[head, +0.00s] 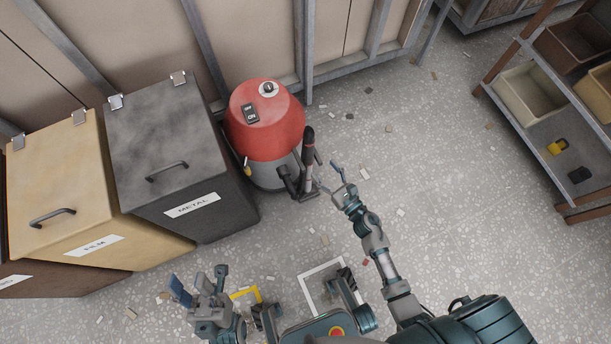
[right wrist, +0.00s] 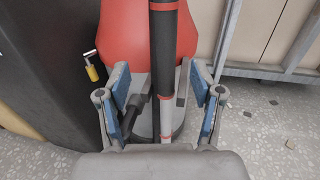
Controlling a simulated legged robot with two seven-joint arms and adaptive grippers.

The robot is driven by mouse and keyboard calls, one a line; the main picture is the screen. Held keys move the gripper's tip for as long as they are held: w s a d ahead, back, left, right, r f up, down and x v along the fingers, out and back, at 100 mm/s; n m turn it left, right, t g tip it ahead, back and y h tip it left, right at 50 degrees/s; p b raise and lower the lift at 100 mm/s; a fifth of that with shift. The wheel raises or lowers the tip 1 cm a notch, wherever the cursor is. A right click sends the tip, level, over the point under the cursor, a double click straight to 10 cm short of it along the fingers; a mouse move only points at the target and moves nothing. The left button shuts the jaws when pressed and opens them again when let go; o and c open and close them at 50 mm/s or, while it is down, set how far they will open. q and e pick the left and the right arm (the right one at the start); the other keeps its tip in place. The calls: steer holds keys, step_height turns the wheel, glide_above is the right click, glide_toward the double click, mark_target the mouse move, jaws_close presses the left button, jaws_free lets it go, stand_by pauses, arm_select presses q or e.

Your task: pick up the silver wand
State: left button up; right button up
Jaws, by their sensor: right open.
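The wand (head: 308,148) stands upright against the front right of the red and grey vacuum (head: 265,122). Its upper part is a dark grip, with a lighter section below in the head view. In the right wrist view the wand (right wrist: 163,60) runs vertically, dark with red bands. My right gripper (head: 330,179) is open beside the wand's lower part. In the right wrist view its blue-padded fingers (right wrist: 163,103) stand to either side of the wand, with gaps; contact is not visible. My left gripper (head: 200,282) is open and empty, low in the head view, away from the wand.
A grey METAL bin (head: 150,130) stands close to the vacuum's left, with a tan FILM bin (head: 70,190) beyond it. A metal frame wall (head: 345,65) is behind. A shelf with trays (head: 535,92) stands at right. The speckled floor between has small litter scraps.

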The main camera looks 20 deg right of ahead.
mark_target(312, 151)
steer(key=x, duration=0.4)
steer(key=shift+w+f, duration=0.1)
steer(key=shift+w, duration=0.2)
steer(key=shift+w+d, duration=0.2)
steer(key=shift+w, duration=0.35)
steer(key=b+x, duration=0.1)
steer(key=x, duration=0.2)
steer(key=shift+w, duration=0.35)
steer(key=shift+w+a+r, duration=0.25)
steer(key=shift+w+a, duration=0.1)
steer(key=shift+w, duration=0.1)
steer(key=shift+d, duration=0.2)
jaws_close()
